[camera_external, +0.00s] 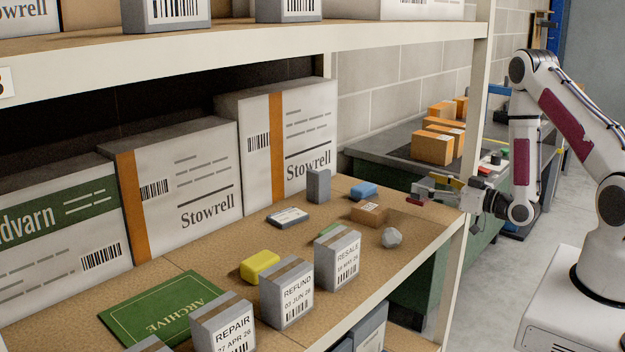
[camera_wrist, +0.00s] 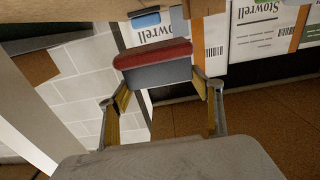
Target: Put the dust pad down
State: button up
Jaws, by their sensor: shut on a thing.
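The dust pad is a small block, dark red on one face and grey on the other. In the wrist view the dust pad (camera_wrist: 152,62) sits across the fingertips, with its red side at the top of the picture. In the external view the dust pad (camera_external: 416,199) shows as a small dark red piece at the tip of my gripper (camera_external: 436,193). My gripper is shut on it and holds it above the right end of the shelf board (camera_external: 415,222), near the white rack post. In the wrist view my gripper (camera_wrist: 160,85) shows both fingers at the pad's sides.
A brown carton (camera_external: 369,213), a grey lump (camera_external: 391,237), a blue block (camera_external: 364,190) and an upright grey block (camera_external: 319,185) stand near that end. Labelled boxes (camera_external: 338,260) line the front edge; large Stowrell boxes (camera_external: 180,183) stand behind. The rack post (camera_external: 468,180) is close to my gripper.

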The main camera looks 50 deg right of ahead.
aim_at(427, 203)
jog(key=shift+f, duration=1.05)
jog(key=shift+f, duration=0.1)
jog(key=shift+f, duration=1.8)
jog(key=shift+f, duration=0.2)
jog(key=o, duration=1.1)
jog(key=shift+s, duration=0.1)
jog(key=s, duration=0.7)
jog(key=shift+s+d, duration=0.15)
jog(key=shift+s, duration=0.15)
